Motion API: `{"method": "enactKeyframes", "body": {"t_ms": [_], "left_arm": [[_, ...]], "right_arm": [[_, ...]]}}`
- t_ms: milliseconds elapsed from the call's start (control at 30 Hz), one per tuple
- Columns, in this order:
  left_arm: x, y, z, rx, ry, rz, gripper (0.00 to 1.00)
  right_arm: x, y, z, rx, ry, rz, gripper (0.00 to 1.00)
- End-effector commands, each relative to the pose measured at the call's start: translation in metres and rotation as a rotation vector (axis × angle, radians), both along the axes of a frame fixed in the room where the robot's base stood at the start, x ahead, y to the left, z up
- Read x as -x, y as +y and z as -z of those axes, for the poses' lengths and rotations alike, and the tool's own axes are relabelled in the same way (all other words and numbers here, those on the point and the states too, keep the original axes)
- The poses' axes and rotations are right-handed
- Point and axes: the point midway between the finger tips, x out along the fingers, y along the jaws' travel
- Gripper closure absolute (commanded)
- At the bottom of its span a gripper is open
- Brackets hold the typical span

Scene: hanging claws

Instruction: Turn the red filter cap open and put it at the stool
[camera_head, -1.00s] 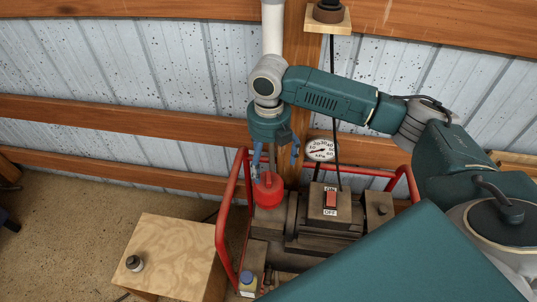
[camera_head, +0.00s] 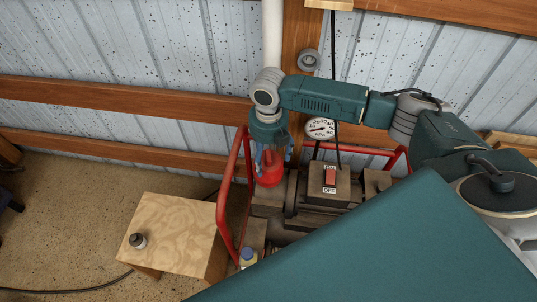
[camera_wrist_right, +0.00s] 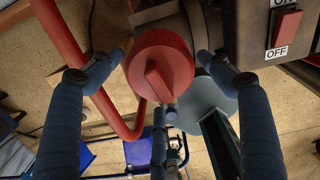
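The red filter cap (camera_head: 268,176) sits on the grey machine inside the red tube frame. In the right wrist view the cap (camera_wrist_right: 160,64) is round with a raised ridge across its face. My right gripper (camera_head: 271,158) is over the cap, pointing down. Its blue fingers stand around the cap, spread apart, with small gaps showing at the left and right. Contact at the third finger cannot be told. The wooden stool (camera_head: 180,222) stands left of the machine. My left gripper is not in view.
The red tube frame (camera_head: 226,200) runs between cap and stool. A gauge (camera_head: 320,128) and red switch (camera_head: 330,178) are right of the cap.

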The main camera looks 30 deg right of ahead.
Motion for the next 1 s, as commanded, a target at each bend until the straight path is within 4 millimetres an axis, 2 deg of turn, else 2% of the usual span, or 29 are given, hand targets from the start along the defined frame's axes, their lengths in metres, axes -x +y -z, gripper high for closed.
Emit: {"method": "enactKeyframes", "body": {"t_ms": [33,133,267,300,367,767,867,1000], "left_arm": [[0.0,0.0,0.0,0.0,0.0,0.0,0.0],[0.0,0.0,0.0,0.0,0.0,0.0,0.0],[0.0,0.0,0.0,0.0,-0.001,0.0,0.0],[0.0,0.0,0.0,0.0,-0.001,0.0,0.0],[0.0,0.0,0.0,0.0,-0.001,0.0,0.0],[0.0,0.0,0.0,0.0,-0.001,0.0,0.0],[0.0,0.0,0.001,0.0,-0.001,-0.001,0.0],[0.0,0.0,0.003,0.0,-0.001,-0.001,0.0]], "right_arm": [[0.0,0.0,0.0,0.0,0.0,0.0,0.38],[0.0,0.0,0.0,0.0,0.0,0.0,0.58],[0.0,0.0,0.0,0.0,0.0,0.0,0.58],[0.0,0.0,0.0,0.0,0.0,0.0,0.23],[0.0,0.0,0.0,0.0,0.0,0.0,0.11],[-0.001,0.0,-0.004,0.0,-0.001,0.0,0.1],[-0.001,0.0,-0.014,0.0,-0.002,0.0,0.1],[-0.002,0.0,-0.038,-0.001,-0.005,0.001,0.1]]}}
